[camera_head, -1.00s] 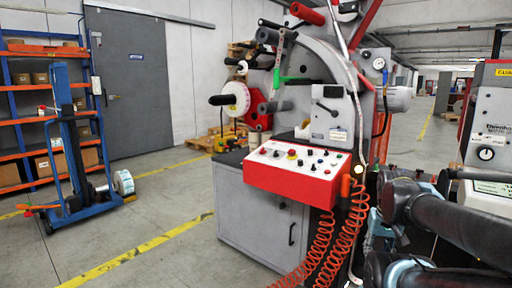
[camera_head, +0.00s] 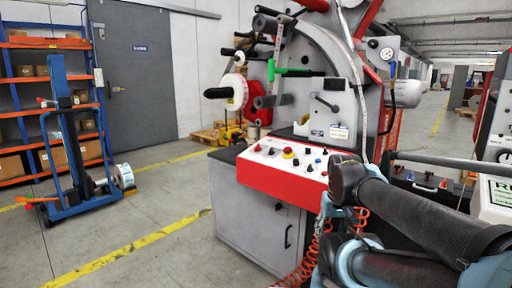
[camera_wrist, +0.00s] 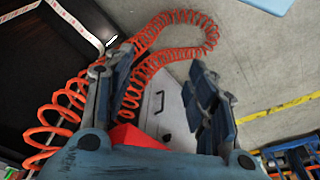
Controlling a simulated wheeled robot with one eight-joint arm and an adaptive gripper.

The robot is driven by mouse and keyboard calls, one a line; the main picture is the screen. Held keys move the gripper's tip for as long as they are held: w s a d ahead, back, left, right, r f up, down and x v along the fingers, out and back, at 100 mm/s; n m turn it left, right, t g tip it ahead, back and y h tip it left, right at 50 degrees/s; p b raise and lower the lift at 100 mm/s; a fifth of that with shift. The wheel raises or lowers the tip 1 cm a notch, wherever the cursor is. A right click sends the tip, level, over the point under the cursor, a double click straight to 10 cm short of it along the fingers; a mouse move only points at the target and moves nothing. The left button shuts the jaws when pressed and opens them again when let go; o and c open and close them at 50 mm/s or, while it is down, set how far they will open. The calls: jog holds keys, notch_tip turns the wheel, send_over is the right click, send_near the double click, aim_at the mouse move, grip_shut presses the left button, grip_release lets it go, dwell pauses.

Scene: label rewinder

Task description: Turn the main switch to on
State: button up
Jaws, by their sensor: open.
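The label rewinder's red control panel (camera_head: 285,178) carries several small knobs and buttons on its light top, among them a red knob (camera_head: 288,149) and a black knob (camera_head: 308,167). I cannot tell which one is the main switch. My arm reaches in from the right and covers the panel's right end. In the wrist view my gripper (camera_wrist: 160,85) is open and empty. Its two blue-grey fingers stand apart, with the grey cabinet door (camera_wrist: 165,105) and orange coiled hoses (camera_wrist: 150,45) beyond. A red part (camera_wrist: 135,137) shows at the gripper's base; no switch shows there.
The grey cabinet (camera_head: 255,220) stands below the panel, with orange coiled hose (camera_head: 310,255) hanging beside it. A blue hand stacker (camera_head: 75,150) and orange-blue shelving (camera_head: 40,90) stand at left. The floor between them is free.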

jog(key=w+a+r+n, duration=0.3)
jog(key=w+r+n, duration=0.1)
jog(key=w+r, duration=0.75)
notch_tip(320, 180, up, 13)
jog(key=n, duration=1.2)
send_over(257, 147)
jog(key=f, duration=0.3)
jog(key=w+f, duration=0.1)
jog(key=f, duration=0.7)
jog(key=shift+w+a, duration=0.3)
jog(key=shift+w, duration=0.1)
jog(key=shift+c, duration=0.3)
jog(key=c, duration=1)
